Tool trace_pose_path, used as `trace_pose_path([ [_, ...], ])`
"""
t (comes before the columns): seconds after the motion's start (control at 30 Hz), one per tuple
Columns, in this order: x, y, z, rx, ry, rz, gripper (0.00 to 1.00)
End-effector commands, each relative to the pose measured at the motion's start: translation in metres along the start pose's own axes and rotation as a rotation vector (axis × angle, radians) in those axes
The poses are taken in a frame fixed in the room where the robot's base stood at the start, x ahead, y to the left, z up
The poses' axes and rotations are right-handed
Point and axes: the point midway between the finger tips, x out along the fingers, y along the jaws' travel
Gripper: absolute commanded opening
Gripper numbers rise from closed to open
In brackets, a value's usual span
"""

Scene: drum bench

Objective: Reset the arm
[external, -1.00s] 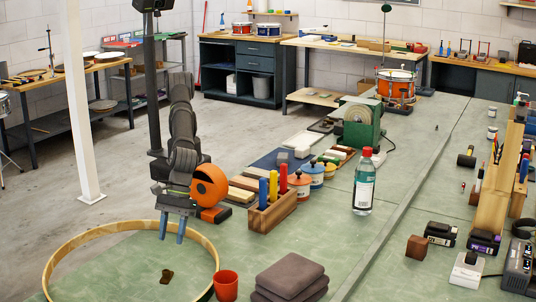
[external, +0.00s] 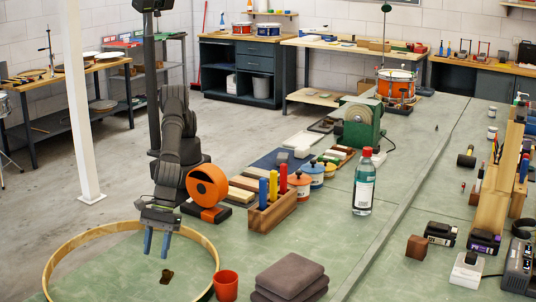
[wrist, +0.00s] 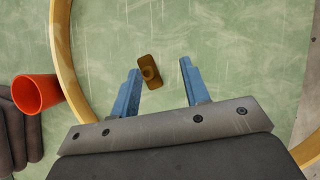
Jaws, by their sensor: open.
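My gripper (external: 157,243) is open and empty, with its two blue fingers apart and pointing down. It hangs above the green bench inside the wooden hoop (external: 212,251). In the wrist view the fingers of my gripper (wrist: 158,82) frame a small brown piece (wrist: 150,72) that lies on the green surface beyond the fingertips. The piece also shows in the external view (external: 167,276), just below and right of the fingers. I see no contact between it and the fingers.
An orange-red cup (external: 226,285) stands just outside the hoop, near folded grey cloths (external: 290,274). An orange tape roll (external: 208,186) stands close behind my gripper. A wooden block with coloured handles (external: 272,212) and a bottle (external: 364,185) stand further right.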

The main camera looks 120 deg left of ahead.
Motion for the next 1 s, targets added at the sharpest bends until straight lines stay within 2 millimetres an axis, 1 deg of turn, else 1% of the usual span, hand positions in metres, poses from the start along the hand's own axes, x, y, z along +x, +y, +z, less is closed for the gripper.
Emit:
trace_pose_path([
  [0.03,-0.006,-0.009,0.002,0.002,0.0,-0.001,0.42],
  [0.5,-0.051,-0.09,0.019,0.002,0.0,0.0,0.42],
  [1.0,-0.138,-0.089,0.07,0.0,-0.002,0.002,0.42],
])
